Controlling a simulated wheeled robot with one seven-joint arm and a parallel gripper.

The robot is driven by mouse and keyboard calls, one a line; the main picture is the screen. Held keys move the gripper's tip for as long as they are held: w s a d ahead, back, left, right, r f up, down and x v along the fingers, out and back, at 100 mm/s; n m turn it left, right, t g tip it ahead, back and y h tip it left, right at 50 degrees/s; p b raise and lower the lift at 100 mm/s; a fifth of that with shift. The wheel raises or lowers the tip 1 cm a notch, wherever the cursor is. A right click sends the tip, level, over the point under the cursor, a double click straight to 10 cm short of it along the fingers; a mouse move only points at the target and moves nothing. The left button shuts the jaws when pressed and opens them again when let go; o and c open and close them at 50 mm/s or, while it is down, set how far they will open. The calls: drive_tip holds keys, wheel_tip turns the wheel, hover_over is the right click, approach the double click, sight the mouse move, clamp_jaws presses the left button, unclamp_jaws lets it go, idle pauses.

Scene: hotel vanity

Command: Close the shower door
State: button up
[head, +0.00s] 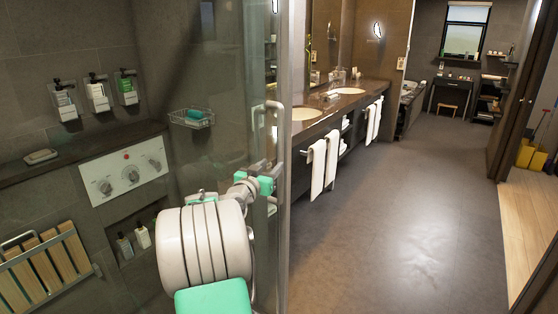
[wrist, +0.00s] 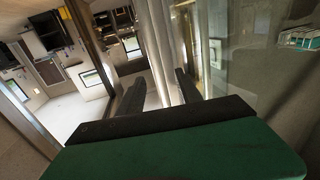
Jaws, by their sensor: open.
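The glass shower door (head: 262,60) stands in the middle of the head view, with its edge toward the vanity side. A pale vertical bar handle (head: 284,125) is mounted near that edge. My gripper (head: 272,176) is at the lower part of the handle. In the wrist view, the two dark fingers of my gripper (wrist: 160,88) are apart, and the pale handle bars (wrist: 162,45) run down between them. The fingers do not look clamped on the handle. Whether either finger touches it is hard to tell.
The shower wall has dispensers (head: 97,95), a control panel (head: 125,170), a wire soap basket (head: 191,118) and a slatted wooden seat (head: 45,265). A vanity counter (head: 325,110) with hanging towels (head: 318,168) stands right of the door. The grey floor (head: 415,210) is clear.

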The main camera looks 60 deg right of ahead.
sight(279, 157)
drive_tip(key=d+p, duration=0.2)
drive_tip(key=d, duration=0.5)
drive_tip(key=shift+w+d, duration=0.15)
drive_tip(key=shift+d, duration=0.1)
drive_tip(key=shift+c, duration=0.2)
clamp_jaws()
drive_tip(key=shift+a+r, duration=0.1)
